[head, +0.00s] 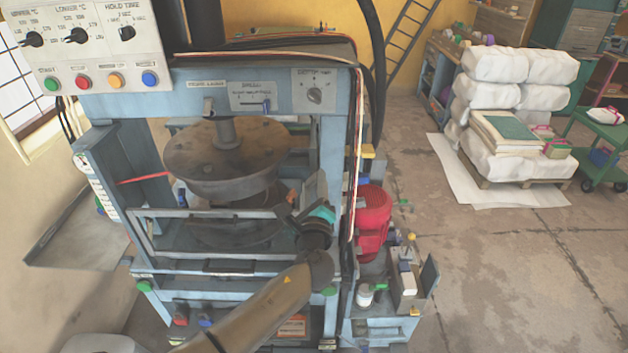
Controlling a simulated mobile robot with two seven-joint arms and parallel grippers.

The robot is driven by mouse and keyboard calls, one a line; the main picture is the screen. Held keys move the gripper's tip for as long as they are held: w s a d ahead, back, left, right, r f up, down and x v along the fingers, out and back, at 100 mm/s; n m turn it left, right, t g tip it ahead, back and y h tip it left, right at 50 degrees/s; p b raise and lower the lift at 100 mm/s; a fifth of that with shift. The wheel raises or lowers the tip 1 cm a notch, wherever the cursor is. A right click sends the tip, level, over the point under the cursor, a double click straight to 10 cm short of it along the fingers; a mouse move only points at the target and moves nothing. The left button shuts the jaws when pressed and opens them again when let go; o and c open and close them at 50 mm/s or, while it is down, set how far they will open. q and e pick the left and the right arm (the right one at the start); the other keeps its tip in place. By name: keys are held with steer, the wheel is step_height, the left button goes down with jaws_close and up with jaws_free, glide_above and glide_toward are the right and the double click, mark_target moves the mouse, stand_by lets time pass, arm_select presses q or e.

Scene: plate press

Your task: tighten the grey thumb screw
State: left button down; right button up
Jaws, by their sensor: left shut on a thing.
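My left gripper (289,212) is at the right end of the press's guard frame, in front of the right post of the blue press (338,130). Its arm rises from the bottom of the head view. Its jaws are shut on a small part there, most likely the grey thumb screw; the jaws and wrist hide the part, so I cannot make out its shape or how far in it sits. The guard frame (165,255) runs across the press front, below the round upper platen (225,160). My right gripper is not in view.
A control panel (85,45) with knobs and coloured buttons hangs at the upper left. A red motor-like unit (373,222) stands just right of the press. Hoses and wires run down the right post. White sacks (505,65) are stacked at the back right; the floor (510,270) before them is clear.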

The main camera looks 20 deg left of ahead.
arm_select(q)
steer(key=m+p, duration=0.1)
steer(key=m, duration=0.3)
steer(key=shift+m+p, duration=0.3)
steer(key=shift+a+m, duration=0.1)
steer(key=shift+m, duration=2.2)
steer(key=shift+c, duration=1.8)
jaws_free()
steer(key=shift+s+f, duration=0.1)
steer(key=shift+s, duration=0.1)
steer(key=b+v, duration=0.1)
steer(key=v, duration=1.4)
